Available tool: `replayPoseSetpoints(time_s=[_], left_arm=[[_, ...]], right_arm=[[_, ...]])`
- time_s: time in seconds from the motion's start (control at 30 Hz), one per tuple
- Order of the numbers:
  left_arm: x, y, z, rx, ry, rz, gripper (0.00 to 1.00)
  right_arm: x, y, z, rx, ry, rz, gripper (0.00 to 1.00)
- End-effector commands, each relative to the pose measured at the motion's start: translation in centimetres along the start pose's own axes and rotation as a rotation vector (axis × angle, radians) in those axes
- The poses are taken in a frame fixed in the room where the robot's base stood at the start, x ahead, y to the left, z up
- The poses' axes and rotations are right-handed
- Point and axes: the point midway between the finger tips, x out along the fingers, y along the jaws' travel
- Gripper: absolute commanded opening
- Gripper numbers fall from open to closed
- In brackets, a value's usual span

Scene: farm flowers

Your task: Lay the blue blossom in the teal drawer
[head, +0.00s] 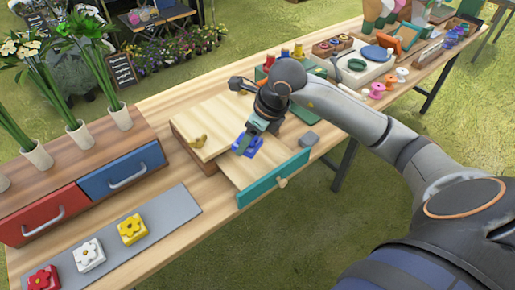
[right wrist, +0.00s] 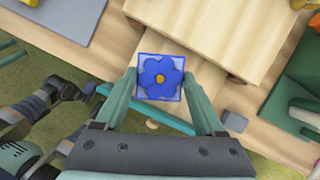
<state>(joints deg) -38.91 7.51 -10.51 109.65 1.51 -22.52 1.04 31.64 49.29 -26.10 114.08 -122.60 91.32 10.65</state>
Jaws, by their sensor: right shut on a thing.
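The blue blossom (head: 247,144), a flower on a square blue tile, is held between the fingers of my right gripper (head: 250,138). The right wrist view shows the blossom (right wrist: 160,78) face-on between the teal fingertips of the gripper (right wrist: 160,82). The teal drawer (head: 262,184) is pulled out of the pale wooden cabinet (head: 205,122). The blossom is over the drawer's inner end, near the cabinet; I cannot tell whether it touches the drawer floor. I cannot make out my left gripper.
Yellow, white and red flower tiles (head: 132,229) lie on a grey mat (head: 165,222). A chest with a blue drawer (head: 122,172) and a red drawer (head: 45,213) stands at left. A small grey block (head: 309,139) lies beside the teal drawer. Tools and spools (head: 378,90) stand farther along.

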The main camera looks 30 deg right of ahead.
Motion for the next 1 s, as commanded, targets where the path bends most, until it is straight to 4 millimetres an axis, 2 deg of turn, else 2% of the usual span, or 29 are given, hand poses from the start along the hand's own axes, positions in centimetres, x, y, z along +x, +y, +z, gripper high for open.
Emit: replayPoseSetpoints(time_s=[0.03,0.13,0.5,0.7,1.0], left_arm=[[0.0,0.0,0.0,0.0,-0.001,0.0,0.5],[-0.1,0.0,0.0,-0.001,-0.001,0.0,0.5],[-0.1,0.0,-0.1,-0.001,-0.002,0.0,0.5],[-0.5,0.1,-0.5,-0.001,-0.002,0.0,0.5],[-0.3,0.1,-0.3,-0.001,-0.002,0.001,0.5]], right_arm=[[1.1,-0.7,-0.7,0.004,0.009,0.004,0.17],[2.6,-2.0,-1.2,0.002,0.006,0.004,0.17],[5.0,-4.1,-2.2,0.001,0.004,0.003,0.17],[7.4,-3.9,-3.2,-0.002,0.003,0.005,0.17],[7.8,-3.9,-3.3,-0.003,0.001,0.003,0.17]])
